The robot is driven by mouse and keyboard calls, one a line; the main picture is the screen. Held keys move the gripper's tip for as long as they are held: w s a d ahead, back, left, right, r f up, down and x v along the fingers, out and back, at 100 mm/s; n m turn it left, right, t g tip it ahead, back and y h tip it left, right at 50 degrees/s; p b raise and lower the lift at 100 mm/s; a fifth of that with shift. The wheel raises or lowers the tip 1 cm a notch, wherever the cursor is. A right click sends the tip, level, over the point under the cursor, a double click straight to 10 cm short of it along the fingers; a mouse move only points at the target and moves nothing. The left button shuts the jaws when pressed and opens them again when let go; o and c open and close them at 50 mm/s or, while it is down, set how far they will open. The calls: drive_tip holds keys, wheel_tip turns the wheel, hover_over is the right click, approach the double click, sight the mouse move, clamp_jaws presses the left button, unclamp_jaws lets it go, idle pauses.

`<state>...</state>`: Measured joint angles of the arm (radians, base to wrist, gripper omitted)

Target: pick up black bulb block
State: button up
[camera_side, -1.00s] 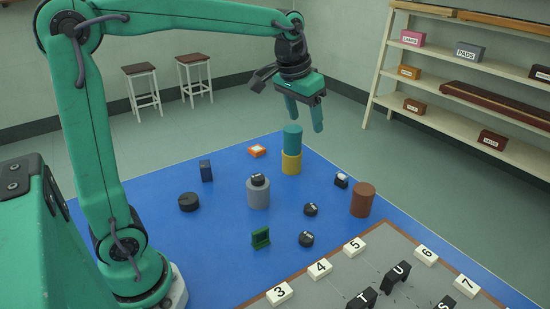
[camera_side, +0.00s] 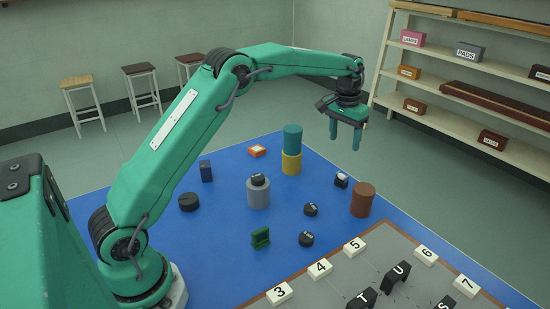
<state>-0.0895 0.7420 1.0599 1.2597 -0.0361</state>
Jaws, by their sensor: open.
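My gripper (camera_side: 345,138) is open and empty, pointing down in the air at the right back of the blue mat. Its fingers are apart and touch nothing. A small black block with a whitish top (camera_side: 341,180) sits on the mat below the gripper in the picture. It looks like the black bulb block, but its marking is too small to read. It stands clear of its neighbours.
A teal cylinder (camera_side: 293,138) stands on a yellow one (camera_side: 291,162) to the left. A brown cylinder (camera_side: 362,200) is close to the black block. Black discs (camera_side: 310,210), a grey cylinder (camera_side: 258,196) and a dark blue block (camera_side: 206,171) share the blue mat (camera_side: 225,250).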

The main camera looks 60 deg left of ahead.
drive_tip(key=g, duration=0.1)
hover_over(343, 174)
wheel_tip(343, 174, down, 8)
drive_tip(key=shift+w+d+f, duration=0.1)
drive_tip(key=shift+f, duration=0.15)
drive_tip(key=shift+f, duration=0.1)
drive_tip(key=shift+f, duration=1.2)
drive_tip(key=shift+f, duration=0.1)
drive_tip(key=shift+f, duration=2.5)
drive_tip(key=c, duration=1.1)
